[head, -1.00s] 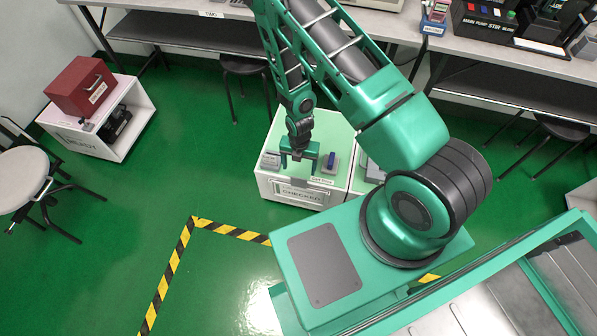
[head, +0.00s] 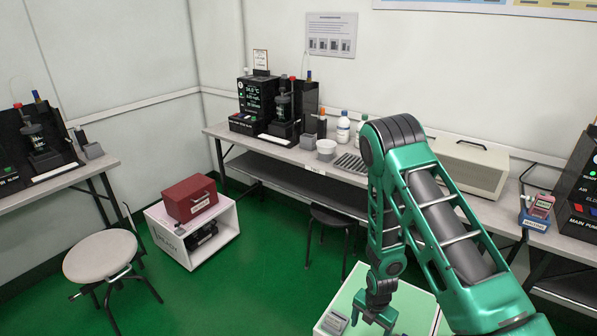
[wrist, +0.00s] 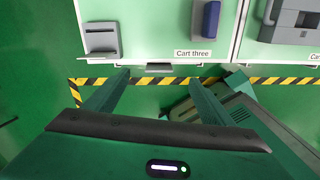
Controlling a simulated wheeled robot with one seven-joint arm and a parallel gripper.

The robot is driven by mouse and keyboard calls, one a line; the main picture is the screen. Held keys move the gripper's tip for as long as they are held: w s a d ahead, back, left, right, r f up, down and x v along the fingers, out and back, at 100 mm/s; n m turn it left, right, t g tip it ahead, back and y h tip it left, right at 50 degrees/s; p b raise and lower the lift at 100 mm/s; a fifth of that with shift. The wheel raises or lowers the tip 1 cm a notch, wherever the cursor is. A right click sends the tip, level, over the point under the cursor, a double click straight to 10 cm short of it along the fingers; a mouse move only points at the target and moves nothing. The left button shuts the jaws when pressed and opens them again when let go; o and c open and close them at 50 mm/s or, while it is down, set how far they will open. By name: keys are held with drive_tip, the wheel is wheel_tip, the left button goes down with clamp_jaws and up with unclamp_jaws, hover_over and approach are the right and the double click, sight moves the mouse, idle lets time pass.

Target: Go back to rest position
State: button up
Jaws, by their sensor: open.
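My gripper (head: 374,318) is low in the head view, in front of and above a white cart with a pale green top (head: 352,290). Its two fingers are apart with nothing between them. In the wrist view my gripper (wrist: 158,88) shows both fingers spread over the green floor at the cart's edge. A grey tester (wrist: 101,40) and a dark blue device (wrist: 211,20) sit on the cart top, beside the label "Cart three". The grey tester also shows in the head view (head: 334,323).
A white shelf (head: 215,240) with a red box (head: 190,198) stands at left near a round stool (head: 100,256). A wall bench (head: 290,152) holds bottles, a rack and black instruments. A dark stool (head: 333,218) stands under it. Green floor (head: 265,270) is open between them.

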drive_tip(key=s+d+r+m, duration=0.1)
drive_tip(key=d+r+m, duration=0.35)
drive_tip(key=r, duration=0.55)
drive_tip(key=s+d+r+m, duration=0.1)
drive_tip(key=d+r+m, duration=0.4)
drive_tip(key=r, duration=0.5)
drive_tip(key=s+d+r+m, duration=0.1)
drive_tip(key=d+r+m, duration=0.2)
drive_tip(key=r+m, duration=0.55)
drive_tip(key=s+d+r+m, duration=0.1)
drive_tip(key=s+r+m, duration=0.6)
drive_tip(key=s+r, duration=0.2)
drive_tip(key=s+d+r+m, duration=0.2)
drive_tip(key=s+r+m, duration=0.6)
drive_tip(key=s, duration=0.4)
drive_tip(key=shift+s+d+r, duration=0.25)
drive_tip(key=shift+s+r, duration=0.1)
drive_tip(key=shift+r, duration=0.35)
